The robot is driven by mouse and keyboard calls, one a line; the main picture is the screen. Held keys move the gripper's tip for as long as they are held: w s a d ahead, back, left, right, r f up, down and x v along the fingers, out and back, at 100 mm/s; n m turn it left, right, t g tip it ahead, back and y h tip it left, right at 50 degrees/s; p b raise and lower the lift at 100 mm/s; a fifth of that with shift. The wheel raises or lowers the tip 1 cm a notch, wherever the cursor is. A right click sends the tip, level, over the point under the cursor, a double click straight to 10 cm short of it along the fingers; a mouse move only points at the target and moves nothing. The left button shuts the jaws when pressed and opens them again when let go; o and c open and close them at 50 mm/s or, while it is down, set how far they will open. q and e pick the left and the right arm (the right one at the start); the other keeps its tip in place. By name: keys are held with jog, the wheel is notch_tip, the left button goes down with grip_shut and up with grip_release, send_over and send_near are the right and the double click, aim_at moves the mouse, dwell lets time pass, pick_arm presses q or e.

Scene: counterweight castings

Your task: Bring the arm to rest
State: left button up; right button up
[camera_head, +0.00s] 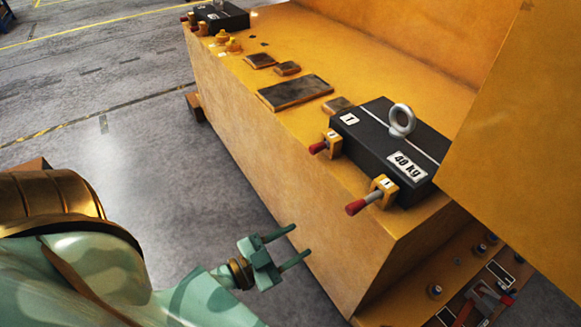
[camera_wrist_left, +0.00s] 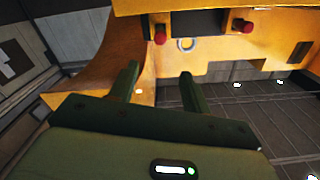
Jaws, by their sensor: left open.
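My left gripper (camera_head: 287,246) is open and empty in the head view. It hangs in front of the side wall of the yellow machine frame (camera_head: 290,180), below the ledge. In the left wrist view its two fingers (camera_wrist_left: 161,80) are spread, with nothing between them. A black casting (camera_head: 385,140) labelled 40 kg, with a metal lifting eye, sits on the ledge. Two red-handled clamps (camera_head: 365,200) and (camera_head: 325,144) stand along its near side. My right gripper shows in neither view.
A second black block (camera_head: 222,17) sits at the ledge's far end, near yellow knobs (camera_head: 233,45). Dark plates (camera_head: 295,92) lie on the ledge between. A lower step at bottom right holds red-handled tools (camera_head: 487,300). The grey floor (camera_head: 90,100) left of the frame is clear.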

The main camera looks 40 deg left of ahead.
pick_arm(q)
jog(key=shift+s, duration=0.1)
dwell(0.5)
jog(key=s+a+f+n+g+y, duration=0.1)
jog(key=s+a+f+g+y, duration=0.2)
jog(key=f, duration=0.5)
jog(key=s+a+f+n+g, duration=0.15)
jog(key=s+f, duration=0.25)
jog(key=f, duration=0.5)
jog(key=s+a+f+g+y, duration=0.1)
jog(key=s+f+g+y, duration=0.2)
jog(key=f, duration=0.5)
jog(key=s+d+f+n+g+b, duration=0.1)
jog(key=s+d+f+g, duration=0.2)
jog(key=s+f+g, duration=0.5)
jog(key=s+f, duration=0.7)
jog(key=s, duration=0.4)
jog(key=shift+s+f+g+b, duration=0.35)
jog(key=shift+f, duration=0.05)
